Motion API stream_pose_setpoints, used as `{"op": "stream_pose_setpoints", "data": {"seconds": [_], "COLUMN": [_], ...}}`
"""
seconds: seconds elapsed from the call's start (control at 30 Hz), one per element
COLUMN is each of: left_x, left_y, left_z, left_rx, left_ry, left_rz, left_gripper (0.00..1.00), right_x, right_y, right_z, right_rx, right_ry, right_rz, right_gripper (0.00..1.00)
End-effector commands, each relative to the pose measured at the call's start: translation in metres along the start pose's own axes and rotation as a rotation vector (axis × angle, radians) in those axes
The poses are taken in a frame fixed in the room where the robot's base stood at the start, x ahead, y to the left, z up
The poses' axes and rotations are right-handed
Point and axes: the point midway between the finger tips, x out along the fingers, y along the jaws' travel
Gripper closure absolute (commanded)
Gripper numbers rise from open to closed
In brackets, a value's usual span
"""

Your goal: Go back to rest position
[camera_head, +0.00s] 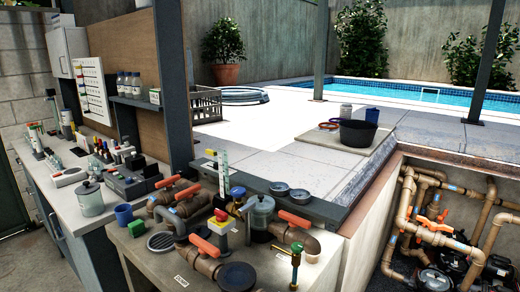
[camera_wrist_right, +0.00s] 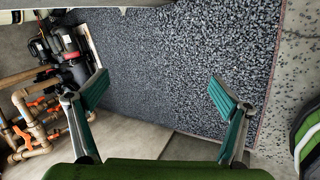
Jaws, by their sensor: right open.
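My right gripper (camera_wrist_right: 165,100) shows in the right wrist view with its two green-padded fingers spread wide apart. It is open, and nothing is between the fingers. Behind them is a dark speckled surface (camera_wrist_right: 180,65). Neither gripper shows in the head view, and my left gripper is in no view.
In the head view a workbench (camera_head: 140,255) holds brown pipes with orange valve handles (camera_head: 295,221). A counter with bottles and meters stands at the left. A pit with pipes and pumps (camera_head: 435,225) opens at the right. Pale paving (camera_head: 265,140) and a pool (camera_head: 430,95) lie behind.

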Motion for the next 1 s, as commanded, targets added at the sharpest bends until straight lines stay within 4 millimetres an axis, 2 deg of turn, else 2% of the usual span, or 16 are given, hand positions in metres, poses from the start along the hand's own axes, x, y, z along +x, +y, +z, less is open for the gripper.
{"op": "stream_pose_setpoints", "data": {"seconds": [0.03, 0.13, 0.2, 0.37, 0.5, 0.6, 0.7, 0.8, 1.0], "left_x": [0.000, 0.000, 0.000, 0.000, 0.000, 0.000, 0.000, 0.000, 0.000], "left_y": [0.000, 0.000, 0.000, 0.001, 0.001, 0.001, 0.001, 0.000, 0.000], "left_z": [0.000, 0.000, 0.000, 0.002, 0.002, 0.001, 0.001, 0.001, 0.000], "left_rx": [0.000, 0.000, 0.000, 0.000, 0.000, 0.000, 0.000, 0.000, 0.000], "left_ry": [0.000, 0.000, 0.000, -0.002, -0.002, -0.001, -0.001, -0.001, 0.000], "left_rz": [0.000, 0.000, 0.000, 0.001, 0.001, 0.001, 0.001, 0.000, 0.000], "left_gripper": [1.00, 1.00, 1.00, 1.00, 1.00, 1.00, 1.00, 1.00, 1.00], "right_x": [-0.006, -0.021, -0.018, -0.029, -0.050, -0.068, -0.083, -0.093, -0.099], "right_y": [-0.015, -0.039, -0.091, -0.193, -0.281, -0.332, -0.367, -0.387, -0.397], "right_z": [0.036, 0.098, 0.065, 0.015, -0.037, -0.072, -0.098, -0.114, -0.122], "right_rx": [0.060, 0.183, 0.217, 0.277, 0.333, 0.367, 0.392, 0.407, 0.414], "right_ry": [-0.068, -0.196, -0.163, -0.126, -0.089, -0.067, -0.051, -0.041, -0.036], "right_rz": [-0.020, -0.047, -0.104, -0.222, -0.329, -0.394, -0.442, -0.470, -0.484], "right_gripper": [0.07, 0.07, 0.07, 0.07, 0.07, 0.07, 0.07, 0.07, 0.07]}}
